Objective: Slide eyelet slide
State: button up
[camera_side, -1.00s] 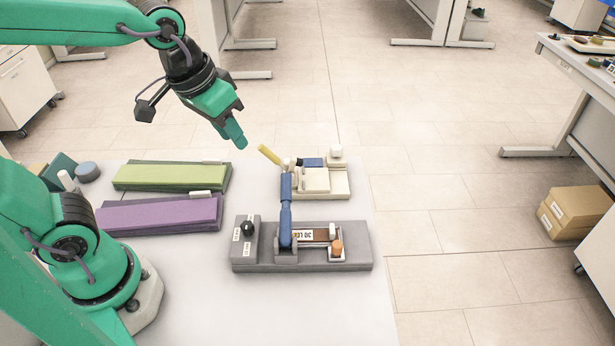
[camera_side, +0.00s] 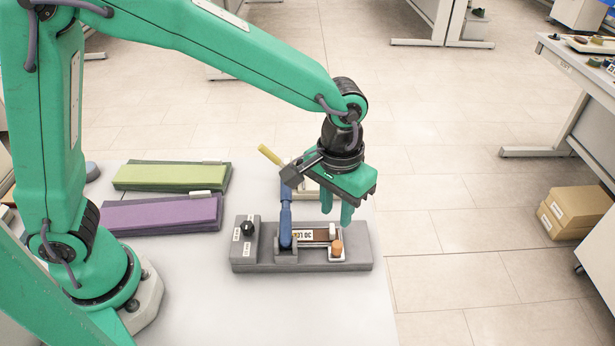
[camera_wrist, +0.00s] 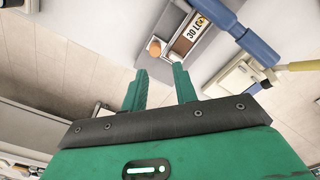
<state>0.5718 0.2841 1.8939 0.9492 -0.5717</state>
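A grey fixture (camera_side: 350,264) lies on the table, with a dark brown strip and a label (camera_side: 304,235) in its channel. A small pale slide with an orange knob (camera_side: 337,247) sits at the right end of that channel. The knob also shows in the wrist view (camera_wrist: 155,47), just beyond my fingertips. A blue lever (camera_side: 285,215) stands up at the channel's left. My gripper (camera_side: 337,209) points down above the right part of the fixture, apart from the knob. Its two fingers are spread with nothing between them, as the wrist view (camera_wrist: 160,74) shows.
A cream device (camera_side: 310,190) with a yellow handle (camera_side: 270,155) stands behind the fixture, partly hidden by my gripper. A black knob (camera_side: 248,228) is on the fixture's left block. Green (camera_side: 165,177) and purple (camera_side: 160,213) pads lie left. The table front is clear.

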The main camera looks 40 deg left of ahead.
aim_at(338, 244)
jog(key=shift+d+f, duration=0.45)
jog(key=shift+d, duration=0.05)
jog(key=shift+f, duration=0.1)
jog(key=shift+f, duration=3.75)
grip_shut()
